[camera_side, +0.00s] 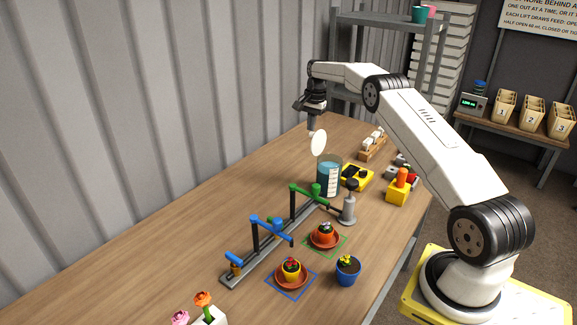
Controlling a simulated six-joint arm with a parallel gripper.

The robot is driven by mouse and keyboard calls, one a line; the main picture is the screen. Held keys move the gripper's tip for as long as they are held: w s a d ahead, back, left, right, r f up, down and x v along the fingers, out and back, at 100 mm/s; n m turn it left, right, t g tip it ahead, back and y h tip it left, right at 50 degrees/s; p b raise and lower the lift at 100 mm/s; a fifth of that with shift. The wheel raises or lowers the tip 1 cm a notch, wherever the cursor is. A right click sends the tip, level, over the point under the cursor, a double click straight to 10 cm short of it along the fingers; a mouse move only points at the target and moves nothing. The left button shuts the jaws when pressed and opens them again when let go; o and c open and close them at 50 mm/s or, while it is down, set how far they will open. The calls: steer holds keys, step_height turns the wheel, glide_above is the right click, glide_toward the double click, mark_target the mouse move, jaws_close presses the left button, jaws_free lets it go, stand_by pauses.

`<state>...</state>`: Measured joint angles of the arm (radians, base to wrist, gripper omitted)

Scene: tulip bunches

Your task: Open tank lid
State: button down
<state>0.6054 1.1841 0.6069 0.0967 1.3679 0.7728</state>
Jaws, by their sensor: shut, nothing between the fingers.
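The tank (328,178) is a clear cylinder with blue liquid and a white scale, standing on the wooden table. Its white round lid (318,143) stands steeply tilted above the tank's left rim, and the top of the tank looks uncovered. My gripper (311,127) points down just above and behind the lid. Its fingers are shut with nothing held. Whether the fingertips touch the lid cannot be told, as the lid's edge overlaps them.
A rail with green (309,190) and blue (268,226) valve levers runs in front of the tank. A grey post (348,205) stands close by the tank. Potted flowers (291,272) stand nearer. The table's left side is clear up to the corrugated wall.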

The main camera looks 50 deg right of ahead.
stand_by(0.5)
steer(key=shift+r, duration=0.7)
steer(key=shift+r, duration=0.15)
step_height(320, 180, up, 8)
steer(key=shift+s+d+f, duration=0.2)
steer(key=shift+d, duration=0.15)
stand_by(0.3)
steer(key=shift+a, duration=0.1)
